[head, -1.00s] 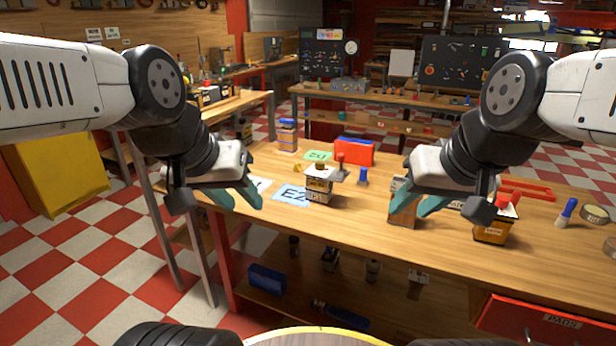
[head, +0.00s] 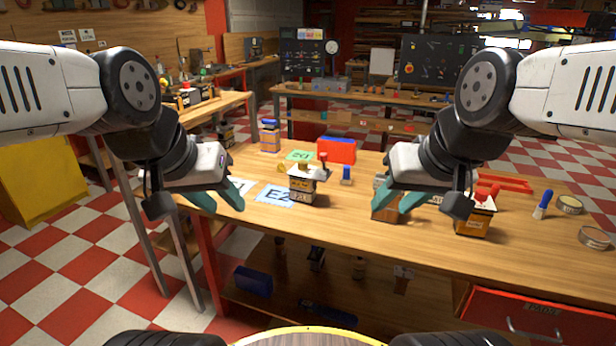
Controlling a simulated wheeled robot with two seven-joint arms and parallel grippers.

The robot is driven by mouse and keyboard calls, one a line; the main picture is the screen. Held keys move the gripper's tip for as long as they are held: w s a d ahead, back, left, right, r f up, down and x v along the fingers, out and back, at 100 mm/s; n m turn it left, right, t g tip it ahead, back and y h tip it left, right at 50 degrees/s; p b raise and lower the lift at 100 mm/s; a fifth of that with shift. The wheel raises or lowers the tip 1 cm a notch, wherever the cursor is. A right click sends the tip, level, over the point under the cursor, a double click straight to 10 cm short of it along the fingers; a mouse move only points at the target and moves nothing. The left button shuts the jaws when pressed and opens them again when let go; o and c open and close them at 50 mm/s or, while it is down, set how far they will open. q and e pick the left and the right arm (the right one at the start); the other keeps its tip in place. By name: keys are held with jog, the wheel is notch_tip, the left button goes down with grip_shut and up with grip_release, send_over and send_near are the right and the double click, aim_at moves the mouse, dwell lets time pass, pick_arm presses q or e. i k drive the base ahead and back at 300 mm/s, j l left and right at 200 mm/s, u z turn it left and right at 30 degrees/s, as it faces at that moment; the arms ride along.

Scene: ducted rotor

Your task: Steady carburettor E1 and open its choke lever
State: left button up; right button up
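Another boxy unit with red parts on top (head: 474,220) stands to the right. I cannot read E1 on either, and their lever positions are too small to tell. My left gripper (head: 226,203) is open and empty above the bench's left end, partly covering a white card (head: 240,187). My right gripper (head: 398,208) is open, in front of a brown box-shaped unit (head: 383,212) that it partly hides; contact is not visible.
A red and blue bin (head: 337,150), a green card (head: 299,156), a blue-capped container (head: 270,136) and a small blue-topped item (head: 346,175) lie farther back. A blue-handled brush (head: 542,204) and round tins (head: 569,204) are at right. The front middle is clear.

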aim_at(323, 157)
jog(key=i+j+z, duration=0.1)
jog(key=z, duration=0.6)
jog(key=i+j+z, duration=0.15)
jog(key=j+z, duration=0.25)
jog(key=j, duration=0.25)
jog(key=j+z, duration=0.4)
jog(key=j, duration=0.95)
jog(key=i+j+z, duration=0.1)
jog(key=j, duration=0.6)
